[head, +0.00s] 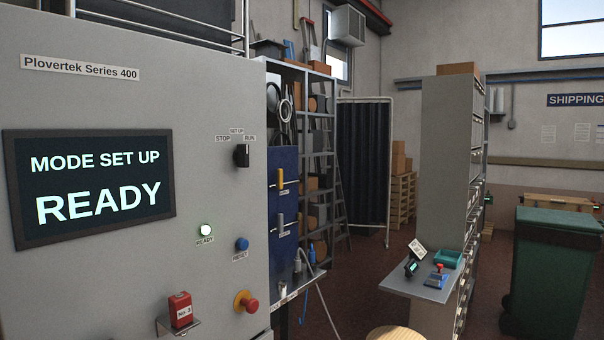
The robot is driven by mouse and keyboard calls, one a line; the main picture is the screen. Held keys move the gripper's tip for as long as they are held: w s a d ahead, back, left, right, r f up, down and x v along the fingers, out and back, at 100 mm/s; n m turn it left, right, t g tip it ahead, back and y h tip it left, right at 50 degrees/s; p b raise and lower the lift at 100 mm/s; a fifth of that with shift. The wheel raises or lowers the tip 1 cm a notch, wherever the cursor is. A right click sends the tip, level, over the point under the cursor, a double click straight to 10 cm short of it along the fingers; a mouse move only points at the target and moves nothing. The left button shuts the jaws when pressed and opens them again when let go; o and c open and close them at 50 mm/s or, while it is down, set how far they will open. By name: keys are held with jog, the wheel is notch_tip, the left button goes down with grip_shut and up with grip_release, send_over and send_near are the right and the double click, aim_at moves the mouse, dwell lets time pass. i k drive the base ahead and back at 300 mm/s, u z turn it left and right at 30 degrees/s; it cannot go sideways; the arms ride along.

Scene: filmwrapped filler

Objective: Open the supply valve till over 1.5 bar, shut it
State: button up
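No thing in view is readably marked as the supply valve. A blue panel (284,202) beyond the grey machine cabinet bears a yellow lever (280,178) and, below it, a grey lever (280,224), both upright. Each has a small label too small to read. I cannot tell which of them, if either, is the supply valve. I see no pressure gauge that I can read. The cabinet's display (90,185) reads "MODE SET UP" and "READY". My gripper is not in view.
The cabinet (120,110) carries a selector (242,155), a lit READY lamp (205,230), a blue RESET button (242,244) and a red button (248,304). A side table (405,284), a green bin (551,290) and a round wooden top (394,334) stand right. Floor shows between.

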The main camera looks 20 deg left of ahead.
aim_at(279, 186)
jog(key=z, duration=0.15)
jog(key=i, duration=1.45)
jog(key=u, duration=0.45)
jog(key=i, duration=1.2)
jog(key=u, duration=1.55)
jog(key=i, duration=0.7)
jog(key=u, duration=0.75)
